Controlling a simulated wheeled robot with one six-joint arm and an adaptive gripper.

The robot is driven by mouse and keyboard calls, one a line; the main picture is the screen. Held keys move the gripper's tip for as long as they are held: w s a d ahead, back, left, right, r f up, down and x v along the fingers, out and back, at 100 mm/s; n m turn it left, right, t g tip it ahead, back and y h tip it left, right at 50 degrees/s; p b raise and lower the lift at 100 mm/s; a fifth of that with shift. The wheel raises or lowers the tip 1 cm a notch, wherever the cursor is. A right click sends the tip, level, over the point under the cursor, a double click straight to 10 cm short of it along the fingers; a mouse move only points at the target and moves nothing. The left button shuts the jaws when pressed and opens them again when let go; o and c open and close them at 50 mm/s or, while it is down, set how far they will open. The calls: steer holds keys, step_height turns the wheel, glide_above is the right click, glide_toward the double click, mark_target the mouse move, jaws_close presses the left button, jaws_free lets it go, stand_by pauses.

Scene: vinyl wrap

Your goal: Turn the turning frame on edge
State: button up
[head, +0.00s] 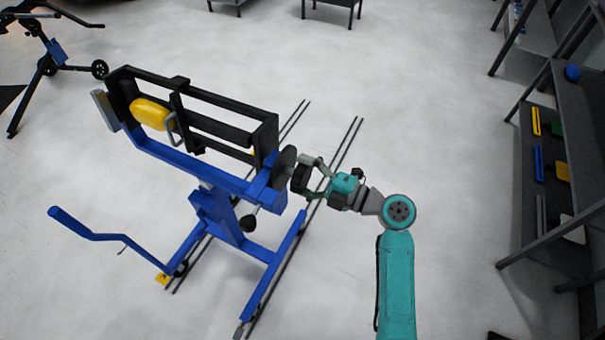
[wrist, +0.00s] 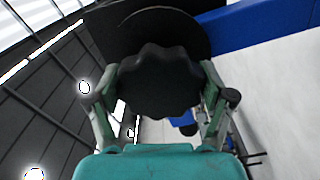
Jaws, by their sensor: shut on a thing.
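The turning frame (head: 225,127) is a black rectangular frame on a blue stand (head: 230,220), left of centre in the head view. It stands tilted, with its long bars running from upper left to lower right. A yellow rounded part (head: 150,114) is held inside it. A dark scalloped knob (wrist: 160,82) with a round disc (head: 286,166) behind it is at the frame's right end. My gripper (head: 305,178) is shut on the knob, with one finger on each side in the wrist view. The knob's far side is hidden.
A dark shelf rack (head: 560,150) with coloured tools stands at the right. Dark floor rails (head: 325,175) run beneath the stand. A blue handle bar (head: 90,232) sticks out at the lower left. Another blue-and-black stand (head: 50,55) is at the upper left. The floor right of centre is open.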

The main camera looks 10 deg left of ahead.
steer(key=shift+n, duration=0.8)
steer(key=o, duration=1.6)
steer(key=v, duration=1.2)
